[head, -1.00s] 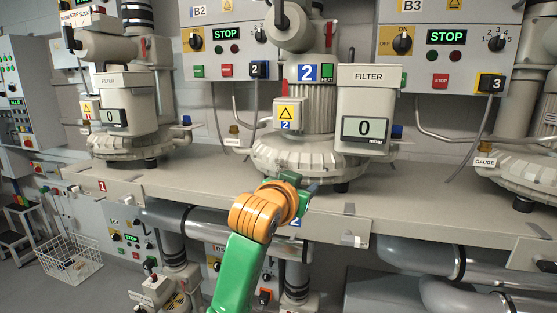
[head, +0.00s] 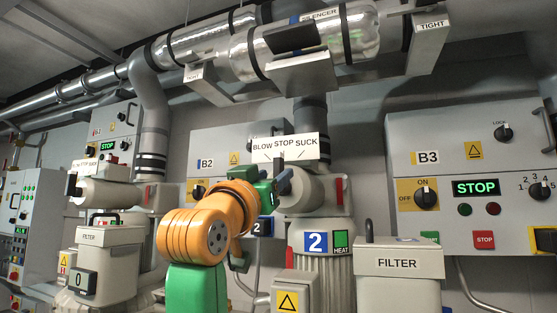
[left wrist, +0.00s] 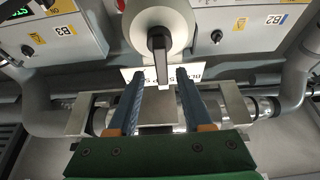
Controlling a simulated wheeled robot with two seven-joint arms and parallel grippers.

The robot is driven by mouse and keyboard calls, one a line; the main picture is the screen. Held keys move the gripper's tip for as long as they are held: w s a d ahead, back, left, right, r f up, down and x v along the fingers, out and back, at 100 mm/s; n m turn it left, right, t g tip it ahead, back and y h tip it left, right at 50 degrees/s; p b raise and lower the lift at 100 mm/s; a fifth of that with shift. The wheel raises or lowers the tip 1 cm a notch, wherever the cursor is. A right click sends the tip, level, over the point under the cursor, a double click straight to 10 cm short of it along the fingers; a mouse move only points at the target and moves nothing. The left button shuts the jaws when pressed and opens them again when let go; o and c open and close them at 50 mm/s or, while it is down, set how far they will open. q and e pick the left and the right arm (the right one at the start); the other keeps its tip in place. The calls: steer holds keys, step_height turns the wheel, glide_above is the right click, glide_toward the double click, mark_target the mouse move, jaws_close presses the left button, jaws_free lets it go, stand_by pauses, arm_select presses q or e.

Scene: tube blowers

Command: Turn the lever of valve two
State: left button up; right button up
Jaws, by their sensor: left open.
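Valve two (head: 318,192) is a grey round body under the white BLOW STOP SUCK plate (head: 290,147), above the blue 2 label. Its dark lever (left wrist: 160,46) shows in the left wrist view, pointing toward the middle of the plate where STOP is printed. My left gripper (head: 281,182) is in front of the valve; its blue fingers are open. In the left wrist view, my left gripper (left wrist: 161,74) has one finger on each side of the lever's line, with gaps on both sides. My right gripper is out of view.
Panel B3 (head: 460,130) stands to the right and panel B2 (head: 212,143) behind my arm. A FILTER box (head: 398,263) is at lower right. Metal silencer pipes (head: 300,45) run overhead. Another blower with its own valve (head: 105,192) stands at left.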

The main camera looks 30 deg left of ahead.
arm_select(q)
steer(key=shift+w+r+p, duration=0.1)
steer(key=shift+r+p, duration=0.25)
steer(key=shift+r, duration=0.35)
steer(key=shift+w+a, duration=0.2)
steer(key=shift+w, duration=0.1)
steer(key=shift+w+a+f, duration=0.2)
steer(key=shift+w+f, duration=0.1)
steer(key=shift+w, duration=0.25)
steer(key=shift+w+a+f, duration=0.15)
steer(key=shift+w+f, duration=0.1)
steer(key=shift+w, duration=0.25)
steer(key=shift+w+f, duration=0.1)
steer(key=shift+w, duration=0.2)
steer(key=shift+c, duration=0.4)
steer(key=shift+s+d, duration=0.1)
steer(key=shift+s, duration=0.1)
jaws_close()
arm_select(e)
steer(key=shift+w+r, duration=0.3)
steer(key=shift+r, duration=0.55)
